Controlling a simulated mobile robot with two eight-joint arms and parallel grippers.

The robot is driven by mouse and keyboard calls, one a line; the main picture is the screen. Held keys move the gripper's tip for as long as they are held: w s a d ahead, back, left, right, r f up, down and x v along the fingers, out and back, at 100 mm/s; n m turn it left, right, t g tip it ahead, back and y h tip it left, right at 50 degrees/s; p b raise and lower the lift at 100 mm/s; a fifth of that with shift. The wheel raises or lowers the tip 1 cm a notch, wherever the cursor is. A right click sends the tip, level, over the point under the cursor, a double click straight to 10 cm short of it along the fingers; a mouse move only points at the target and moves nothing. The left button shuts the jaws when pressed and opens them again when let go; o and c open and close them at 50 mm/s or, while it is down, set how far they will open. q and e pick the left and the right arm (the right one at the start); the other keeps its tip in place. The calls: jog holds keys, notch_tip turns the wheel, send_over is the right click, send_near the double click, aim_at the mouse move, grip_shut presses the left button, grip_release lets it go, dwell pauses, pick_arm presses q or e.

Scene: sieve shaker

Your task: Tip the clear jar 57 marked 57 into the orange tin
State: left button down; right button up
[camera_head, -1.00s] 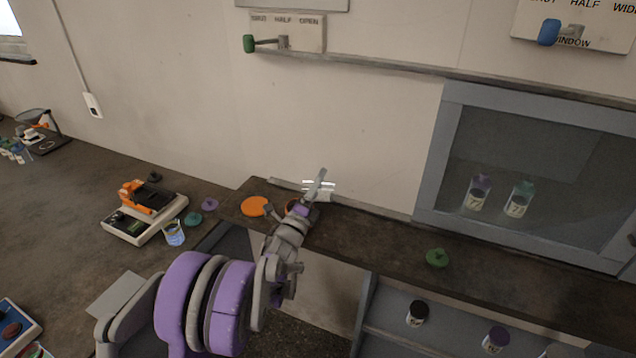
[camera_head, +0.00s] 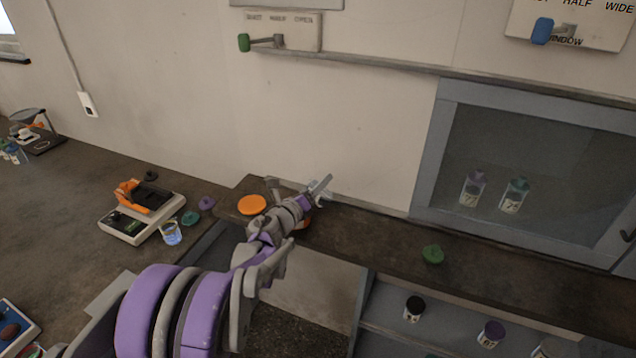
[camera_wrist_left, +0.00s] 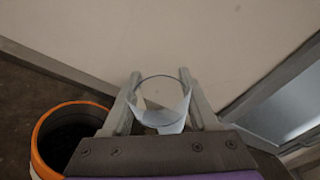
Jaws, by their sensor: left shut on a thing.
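My left gripper (camera_head: 320,187) is shut on a clear jar (camera_wrist_left: 162,100), which sits between the two fingers in the left wrist view. The jar's round rim shows, with a pale patch on its lower part; no number is readable. In the head view the gripper and arm mostly hide the jar. The orange tin (camera_wrist_left: 47,117) stands open and dark inside at the lower left of the wrist view, beside the gripper and apart from the jar. In the head view only a bit of orange (camera_head: 306,224) shows behind my wrist. My right gripper is out of view.
A flat orange disc (camera_head: 251,205) lies on the dark shelf left of my wrist. A green lid (camera_head: 432,254) lies farther right. A glass-fronted cabinet (camera_head: 428,150) holds two jars. An orange and white device (camera_head: 143,208) and a small glass jar (camera_head: 171,233) are on the left bench.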

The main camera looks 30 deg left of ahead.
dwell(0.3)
pick_arm(q)
jog(key=m, duration=0.1)
jog(key=m+g, duration=0.2)
jog(key=shift+s+a+f+m+y+b, duration=0.25)
jog(key=shift+a+f+m+y+b, duration=0.05)
jog(key=shift+a+f+m+y, duration=0.1)
jog(key=shift+s+a+m+g+y+b, duration=0.15)
jog(key=shift+a+m+g+y+b, duration=0.05)
jog(key=shift+m+g+b, duration=0.25)
jog(key=shift+s+a+m+g+y+b, duration=0.1)
jog(key=shift+a+m+g+y+b, duration=0.1)
jog(key=shift+m+g+b, duration=0.25)
jog(key=shift+s+a+r+m+g, duration=0.1)
jog(key=shift+m+g, duration=0.2)
